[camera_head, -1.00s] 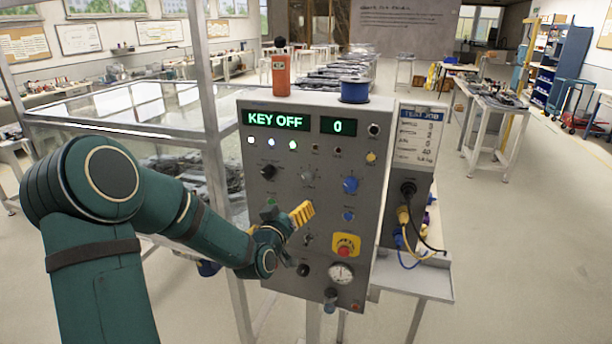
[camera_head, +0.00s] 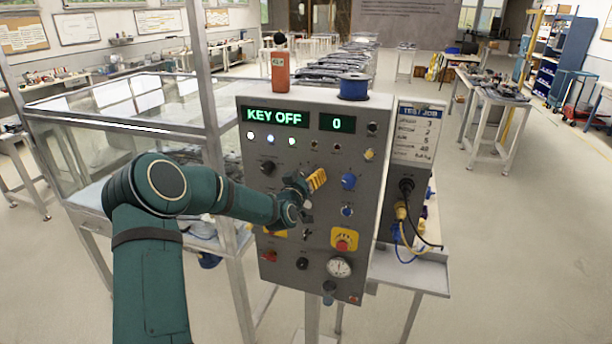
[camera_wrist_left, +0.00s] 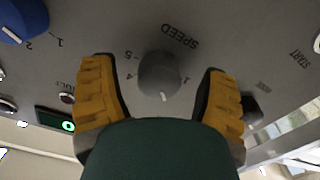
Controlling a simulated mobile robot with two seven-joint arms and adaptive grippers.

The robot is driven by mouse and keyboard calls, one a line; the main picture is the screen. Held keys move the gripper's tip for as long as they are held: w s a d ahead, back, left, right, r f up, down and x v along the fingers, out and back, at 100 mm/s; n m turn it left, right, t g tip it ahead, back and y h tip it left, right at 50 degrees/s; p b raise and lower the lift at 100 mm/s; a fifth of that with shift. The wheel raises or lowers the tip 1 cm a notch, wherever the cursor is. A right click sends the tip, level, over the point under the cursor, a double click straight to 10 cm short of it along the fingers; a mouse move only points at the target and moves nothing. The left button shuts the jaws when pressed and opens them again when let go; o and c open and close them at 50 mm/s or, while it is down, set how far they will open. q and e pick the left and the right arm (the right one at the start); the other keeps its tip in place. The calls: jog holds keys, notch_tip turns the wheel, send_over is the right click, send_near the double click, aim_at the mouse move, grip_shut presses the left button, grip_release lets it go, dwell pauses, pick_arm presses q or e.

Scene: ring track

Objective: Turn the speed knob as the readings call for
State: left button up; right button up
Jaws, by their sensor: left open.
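The grey speed knob (camera_wrist_left: 160,73) sits on the grey control panel (camera_head: 290,160), under the word SPEED in upside-down letters in the left wrist view. Its white pointer mark faces down in that view; I cannot tell which number it marks. My left gripper (camera_head: 308,193) is open in front of the panel. In the wrist view its yellow fingers stand on either side of the knob, apart from it. In the head view the gripper covers much of the knob. The main display (camera_head: 275,117) reads KEY OFF and the small display (camera_head: 337,124) reads 0. My right gripper is not in view.
A blue knob (camera_head: 348,181) is right of the gripper. A red stop button on a yellow plate (camera_head: 343,240) and a round gauge (camera_head: 339,267) are below. A TEST JOB card (camera_head: 415,130) is at the right. A glass-sided enclosure (camera_head: 130,125) stands at the left.

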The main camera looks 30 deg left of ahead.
pick_arm(q)
jog(key=shift+w, duration=0.15)
jog(key=c, duration=1.2)
jog(key=m+b, duration=0.1)
jog(key=b, duration=0.1)
jog(key=m+b, duration=0.2)
jog(key=b, duration=0.1)
jog(key=m+b, duration=0.2)
jog(key=b, duration=0.1)
jog(key=shift+f, duration=0.3)
jog(key=m+b, duration=0.6)
jog(key=shift+b, duration=0.35)
jog(key=m+b, duration=0.3)
jog(key=m, duration=0.1)
jog(key=shift+a+r, duration=0.1)
jog(key=shift+r, duration=0.05)
jog(key=shift+m+b, duration=0.65)
jog(key=shift+m, duration=0.65)
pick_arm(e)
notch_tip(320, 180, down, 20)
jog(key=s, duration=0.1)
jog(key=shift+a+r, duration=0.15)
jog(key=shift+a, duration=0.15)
pick_arm(q)
jog(key=shift+a+r, duration=0.1)
jog(key=shift+r, duration=0.05)
